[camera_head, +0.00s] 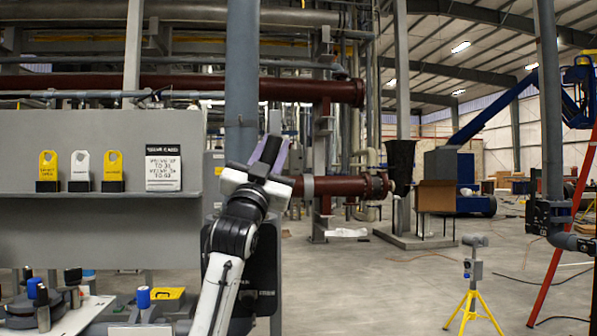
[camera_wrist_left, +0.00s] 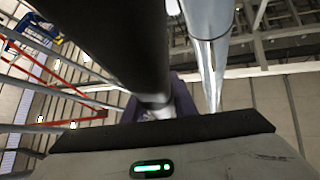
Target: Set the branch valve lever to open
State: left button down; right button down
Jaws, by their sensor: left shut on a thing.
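My left gripper (camera_head: 270,150) is raised in front of the blue-grey vertical pipe (camera_head: 242,75), right of the grey panel's edge. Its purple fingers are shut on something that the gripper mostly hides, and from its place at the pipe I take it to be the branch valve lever. In the left wrist view the purple fingers (camera_wrist_left: 160,106) show only in part, behind a thick dark pipe (camera_wrist_left: 105,40) that crosses the picture. A pale shiny pipe (camera_wrist_left: 212,60) runs beside it. The lever's angle cannot be made out. My right gripper is not in view.
A grey panel with a shelf (camera_head: 90,206) stands at the left, holding yellow and white tags (camera_head: 48,165) and a sign (camera_head: 163,167). Below it is a bench with blue and black knobs (camera_head: 143,297). A yellow tripod (camera_head: 473,285) stands on open floor at the right.

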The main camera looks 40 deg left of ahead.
pick_arm(q)
jog(key=s+a+r+n+g+y+b, duration=0.1)
jog(key=s+a+n+g+y, duration=0.2)
jog(key=s+n+y, duration=0.3)
jog(key=shift+a+n+g, duration=0.4)
jog(key=shift+a+n, duration=0.25)
jog(key=shift+n, duration=0.25)
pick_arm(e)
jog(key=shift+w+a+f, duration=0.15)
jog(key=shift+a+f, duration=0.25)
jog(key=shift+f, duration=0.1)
pick_arm(q)
jog(key=c, duration=1.5)
grip_release()
jog(key=shift+s+a, duration=0.1)
jog(key=shift+o, duration=0.2)
jog(key=shift+r, duration=0.1)
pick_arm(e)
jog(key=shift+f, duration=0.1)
pick_arm(q)
jog(key=shift+b, duration=0.3)
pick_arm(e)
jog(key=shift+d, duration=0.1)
